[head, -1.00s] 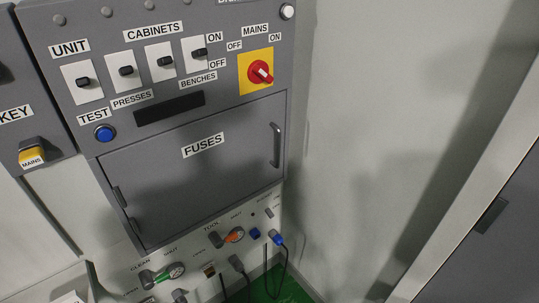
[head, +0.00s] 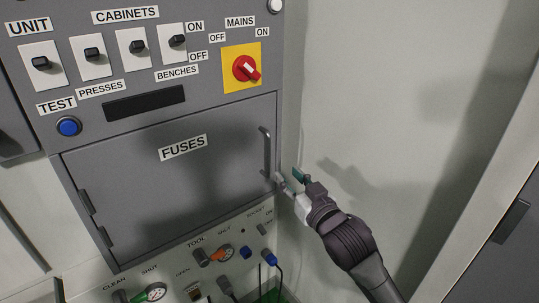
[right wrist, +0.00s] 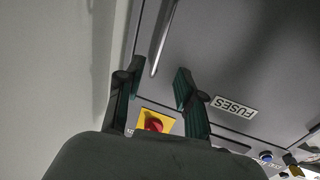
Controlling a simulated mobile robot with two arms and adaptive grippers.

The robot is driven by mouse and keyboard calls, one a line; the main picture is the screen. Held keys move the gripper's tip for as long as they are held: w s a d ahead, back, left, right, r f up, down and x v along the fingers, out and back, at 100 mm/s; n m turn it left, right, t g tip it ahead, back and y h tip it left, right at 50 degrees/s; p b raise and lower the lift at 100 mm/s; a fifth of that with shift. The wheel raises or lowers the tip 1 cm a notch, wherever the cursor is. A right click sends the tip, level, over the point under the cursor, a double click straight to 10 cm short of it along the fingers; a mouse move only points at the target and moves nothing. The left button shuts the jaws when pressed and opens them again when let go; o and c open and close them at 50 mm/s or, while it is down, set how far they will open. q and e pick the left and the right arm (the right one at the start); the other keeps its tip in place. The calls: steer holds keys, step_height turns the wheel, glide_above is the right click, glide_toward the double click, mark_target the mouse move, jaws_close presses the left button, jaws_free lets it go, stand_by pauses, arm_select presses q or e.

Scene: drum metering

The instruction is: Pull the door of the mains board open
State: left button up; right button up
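The mains board's grey door (head: 150,190), labelled FUSES, is shut in the head view, with hinges at its left edge. Its upright bar handle (head: 265,152) is at the right edge. My right gripper (head: 288,178) is open and empty, just right of the handle's lower end. In the right wrist view the open fingers (right wrist: 158,72) point toward the board, with the handle (right wrist: 163,38) running up from between their tips. The fingers do not appear to touch it. My left gripper is not in view.
Above the door are a red rotary mains switch (head: 246,68) on a yellow plate, several black toggles and a blue test button (head: 68,126). A pale wall (head: 370,100) stands close on the right.

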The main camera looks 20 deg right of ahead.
steer(key=p, duration=0.1)
glide_above(269, 174)
steer(key=shift+w, duration=0.3)
steer(key=shift+c, duration=0.3)
jaws_close()
